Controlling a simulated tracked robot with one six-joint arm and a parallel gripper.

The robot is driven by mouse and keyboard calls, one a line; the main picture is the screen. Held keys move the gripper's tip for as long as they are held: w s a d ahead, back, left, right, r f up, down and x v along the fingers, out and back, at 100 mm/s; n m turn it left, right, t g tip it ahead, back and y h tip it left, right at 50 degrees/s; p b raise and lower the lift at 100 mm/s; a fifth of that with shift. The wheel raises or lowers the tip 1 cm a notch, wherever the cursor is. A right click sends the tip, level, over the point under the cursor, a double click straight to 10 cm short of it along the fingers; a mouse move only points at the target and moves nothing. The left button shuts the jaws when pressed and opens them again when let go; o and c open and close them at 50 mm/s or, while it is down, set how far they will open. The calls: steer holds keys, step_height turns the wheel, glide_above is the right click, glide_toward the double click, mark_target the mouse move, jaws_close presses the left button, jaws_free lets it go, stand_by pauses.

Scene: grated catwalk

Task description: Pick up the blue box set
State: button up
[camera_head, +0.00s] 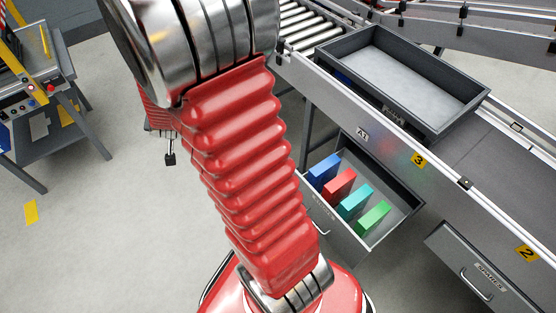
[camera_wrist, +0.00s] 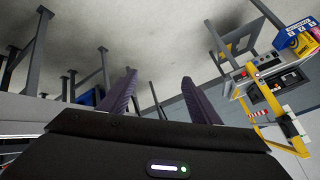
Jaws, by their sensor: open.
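The blue box (camera_head: 323,170) stands upright in an open grey drawer (camera_head: 398,225) under the conveyor frame, at the back left end of a row. Red (camera_head: 340,184), teal (camera_head: 355,202) and green (camera_head: 373,217) boxes stand beside it. My gripper shows in the wrist view (camera_wrist: 158,88) with its two dark fingers apart and nothing between them. In the head view my arm hides most of the gripper; a small dark part shows left of the arm, well away from the drawer. I cannot make out the blue box in the wrist view.
A grey tray (camera_head: 352,50) sits on the conveyor above the drawer. A shut drawer (camera_head: 468,275) is at lower right. A workbench with yellow parts (camera_head: 45,95) stands at left and also shows in the wrist view (camera_wrist: 280,90). The floor between is clear.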

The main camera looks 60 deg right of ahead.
steer(key=s+d+f+m+g+h, duration=0.2)
steer(key=s+d+f+m+h, duration=0.15)
steer(key=d+f, duration=0.6)
steer(key=m+g+h, duration=0.5)
steer(key=m+g, duration=0.2)
steer(key=g, duration=0.4)
glide_toward(323, 172)
steer(key=shift+w+d+r+n, duration=0.15)
steer(key=shift+w+d+r, duration=0.15)
steer(key=shift+r, duration=0.2)
steer(key=shift+w+d+r+n, duration=0.1)
steer(key=shift+w+d+r, duration=0.1)
steer(key=shift+w+r, duration=0.2)
steer(key=shift+x, duration=4.3)
steer(key=shift+w+d+f, duration=0.1)
